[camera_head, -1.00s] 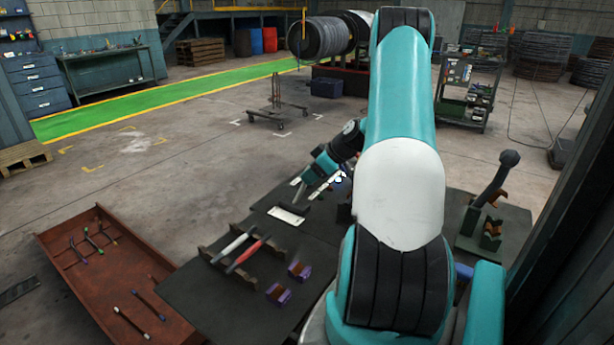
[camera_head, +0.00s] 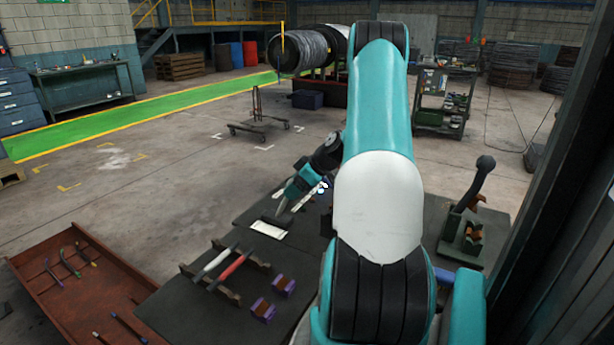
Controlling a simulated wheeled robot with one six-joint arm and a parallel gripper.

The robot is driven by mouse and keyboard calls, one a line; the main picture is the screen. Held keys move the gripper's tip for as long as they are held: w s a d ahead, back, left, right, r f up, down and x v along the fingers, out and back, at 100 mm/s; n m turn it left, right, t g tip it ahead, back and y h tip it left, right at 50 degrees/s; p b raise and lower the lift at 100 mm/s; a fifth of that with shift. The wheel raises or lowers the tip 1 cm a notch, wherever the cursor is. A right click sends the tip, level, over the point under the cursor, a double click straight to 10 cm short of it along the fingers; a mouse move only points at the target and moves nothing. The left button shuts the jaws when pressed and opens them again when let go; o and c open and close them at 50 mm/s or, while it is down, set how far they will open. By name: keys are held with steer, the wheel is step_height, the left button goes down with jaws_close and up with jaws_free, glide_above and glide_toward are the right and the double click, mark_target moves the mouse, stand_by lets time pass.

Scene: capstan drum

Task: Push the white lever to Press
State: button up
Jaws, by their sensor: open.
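A white-handled lever (camera_head: 217,260) lies slanted beside a red one (camera_head: 236,265) on a dark notched rack (camera_head: 262,262) on the dark table at lower centre. A small white plate (camera_head: 268,229) lies on the table just behind the rack. My gripper (camera_head: 296,203) is open, tilted down over the table, behind and right of the white lever and apart from it. Its fingers are small in the view and point toward the white plate. No Press marking is readable. My arm hides the table to the right of the gripper.
Two purple-and-brown blocks (camera_head: 274,298) sit at the table's front. A red-brown tray (camera_head: 60,290) with several thin rods stands at left. A dark upright handle (camera_head: 470,185) stands on a base at right. Open floor (camera_head: 160,200) lies behind the table.

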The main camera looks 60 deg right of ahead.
steer(key=b+v, duration=0.2)
steer(key=v, duration=1.5)
steer(key=shift+w+r, duration=0.1)
